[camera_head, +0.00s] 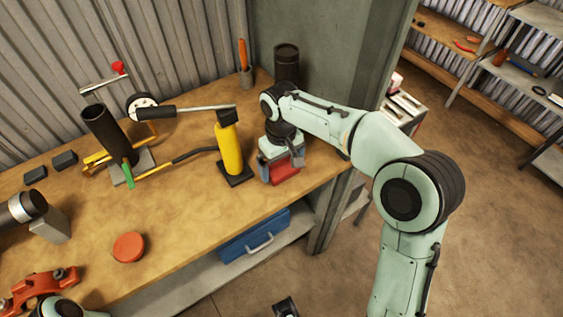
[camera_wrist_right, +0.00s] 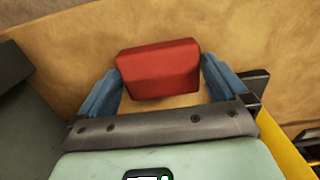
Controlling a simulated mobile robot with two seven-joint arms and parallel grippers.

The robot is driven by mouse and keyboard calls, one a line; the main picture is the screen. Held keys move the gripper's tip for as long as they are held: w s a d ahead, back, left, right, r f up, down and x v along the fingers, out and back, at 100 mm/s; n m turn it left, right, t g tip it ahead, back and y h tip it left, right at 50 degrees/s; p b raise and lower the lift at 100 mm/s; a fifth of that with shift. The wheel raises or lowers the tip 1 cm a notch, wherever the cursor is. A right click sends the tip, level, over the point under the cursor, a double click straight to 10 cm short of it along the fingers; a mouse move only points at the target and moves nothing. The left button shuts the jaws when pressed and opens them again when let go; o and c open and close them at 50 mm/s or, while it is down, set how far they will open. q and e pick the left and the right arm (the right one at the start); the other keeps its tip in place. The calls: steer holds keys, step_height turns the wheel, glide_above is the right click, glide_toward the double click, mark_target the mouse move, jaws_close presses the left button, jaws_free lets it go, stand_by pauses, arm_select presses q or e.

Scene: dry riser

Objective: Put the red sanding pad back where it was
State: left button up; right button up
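The red sanding pad (camera_wrist_right: 160,70) is a red block between the blue fingers of my right gripper (camera_wrist_right: 161,82) in the right wrist view. Both fingers appear to press against its sides. In the head view, the pad (camera_head: 285,173) shows below my right gripper (camera_head: 281,158), near the front right edge of the workbench (camera_head: 185,225). I cannot tell whether the pad touches the bench top. My left gripper is not in view.
A yellow cylinder (camera_head: 230,150) on a dark base stands just left of my right gripper. A dark canister (camera_head: 287,63) stands behind it. A round orange-red disc (camera_head: 129,247) lies front left. A blue case (camera_head: 253,238) is on the shelf below. Bare bench lies around the disc.

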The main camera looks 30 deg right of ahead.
mark_target(281, 165)
step_height(281, 165, up, 12)
steer(key=p, duration=0.3)
steer(key=shift+w, duration=0.15)
stand_by(0.5)
